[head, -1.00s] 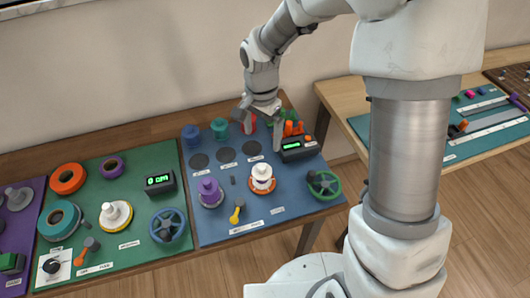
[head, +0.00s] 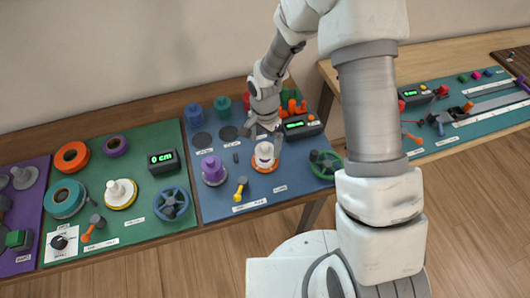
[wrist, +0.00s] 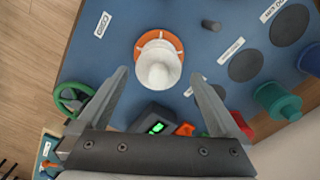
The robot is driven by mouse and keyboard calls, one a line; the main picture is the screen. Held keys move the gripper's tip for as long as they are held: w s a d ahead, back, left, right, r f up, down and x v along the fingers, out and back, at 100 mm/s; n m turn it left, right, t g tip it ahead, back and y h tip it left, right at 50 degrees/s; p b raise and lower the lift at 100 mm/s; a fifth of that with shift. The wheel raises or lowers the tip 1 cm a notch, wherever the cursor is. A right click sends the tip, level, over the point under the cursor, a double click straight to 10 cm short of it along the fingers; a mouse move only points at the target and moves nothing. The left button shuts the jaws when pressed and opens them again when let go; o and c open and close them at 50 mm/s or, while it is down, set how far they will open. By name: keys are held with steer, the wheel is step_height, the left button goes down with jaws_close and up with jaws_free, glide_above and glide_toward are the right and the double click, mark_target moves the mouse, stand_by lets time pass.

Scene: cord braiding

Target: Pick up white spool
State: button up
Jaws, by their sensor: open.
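The white spool (head: 264,151) stands on an orange base ring on the blue mat (head: 270,194). My gripper (head: 262,133) is just above and behind the spool in the head view. In the wrist view, the spool (wrist: 158,66) shows its white top and orange ring (wrist: 141,45), a little beyond the fingertips. My gripper's two fingers (wrist: 158,76) are spread wide, one to each side of the spool's line, with nothing between them. No contact with the spool is visible.
A purple spool (head: 212,167) stands to the left of the white one. A yellow key-shaped piece (head: 240,187) lies in front. A green handwheel (head: 325,163) is at right, and a black counter box (head: 302,127) stands behind. Blue and teal spools (head: 195,113) stand at the back.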

mark_target(265, 153)
steer(key=shift+s+f+p, duration=0.1)
steer(key=shift+f+p, duration=0.25)
steer(key=shift+f, duration=2.2)
steer(key=shift+c, duration=0.2)
steer(key=c, duration=1.2)
